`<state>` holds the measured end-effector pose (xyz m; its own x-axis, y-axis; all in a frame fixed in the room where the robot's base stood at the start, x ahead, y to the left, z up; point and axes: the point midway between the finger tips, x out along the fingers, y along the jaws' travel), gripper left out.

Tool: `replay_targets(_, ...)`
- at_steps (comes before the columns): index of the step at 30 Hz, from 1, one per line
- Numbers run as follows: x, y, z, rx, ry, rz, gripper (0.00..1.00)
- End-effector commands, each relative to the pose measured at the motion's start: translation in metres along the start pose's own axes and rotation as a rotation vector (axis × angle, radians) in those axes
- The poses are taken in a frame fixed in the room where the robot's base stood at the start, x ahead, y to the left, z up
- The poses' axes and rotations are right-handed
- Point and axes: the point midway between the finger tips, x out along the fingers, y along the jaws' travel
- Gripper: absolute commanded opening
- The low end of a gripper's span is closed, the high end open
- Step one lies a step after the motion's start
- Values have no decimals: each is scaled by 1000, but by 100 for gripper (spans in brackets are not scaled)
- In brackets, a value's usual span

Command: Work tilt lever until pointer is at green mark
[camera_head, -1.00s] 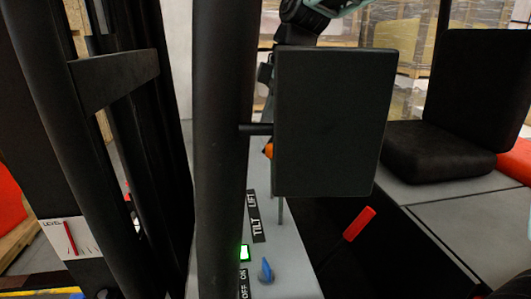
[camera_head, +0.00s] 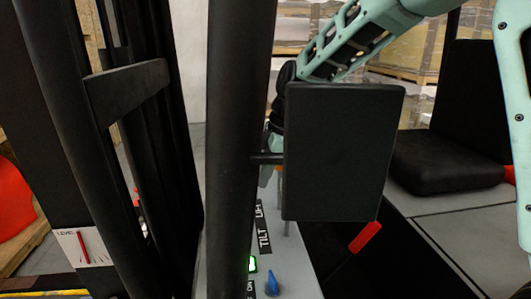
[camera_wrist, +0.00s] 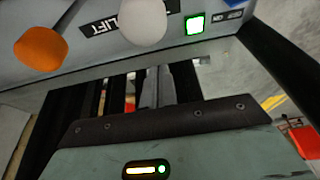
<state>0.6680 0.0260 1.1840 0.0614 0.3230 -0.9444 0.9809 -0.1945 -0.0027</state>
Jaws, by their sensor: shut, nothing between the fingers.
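The level gauge (camera_head: 83,247) is a white card at the lower left with a red pointer (camera_head: 84,247) leaning slightly; no green mark can be made out. The lever with the pale grey knob (camera_wrist: 142,22), beside the partly covered label, appears to be the tilt lever; a thin stem (camera_head: 288,228) beside TILT shows below the black panel. An orange knob (camera_wrist: 40,48) is left of it near LIFT. My gripper (camera_wrist: 158,72) is shut and empty, its fingertips just below the grey knob in the wrist view, apparently apart from it.
The black panel (camera_head: 343,150) and a thick dark post (camera_head: 235,150) block the head view of the levers. A lit green switch (camera_wrist: 195,24) and a blue knob (camera_head: 271,286) are on the console. A red-handled lever (camera_head: 365,237) and black seat (camera_head: 445,160) are at right.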

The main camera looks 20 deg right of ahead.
Motion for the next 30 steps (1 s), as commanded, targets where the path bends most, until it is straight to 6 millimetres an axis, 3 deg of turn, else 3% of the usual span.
replay_targets(6,-11,0,22,2,0,2,0)
replay_targets(20,-10,0,27,1,4,2,0)
replay_targets(30,-14,2,57,8,139,4,0)
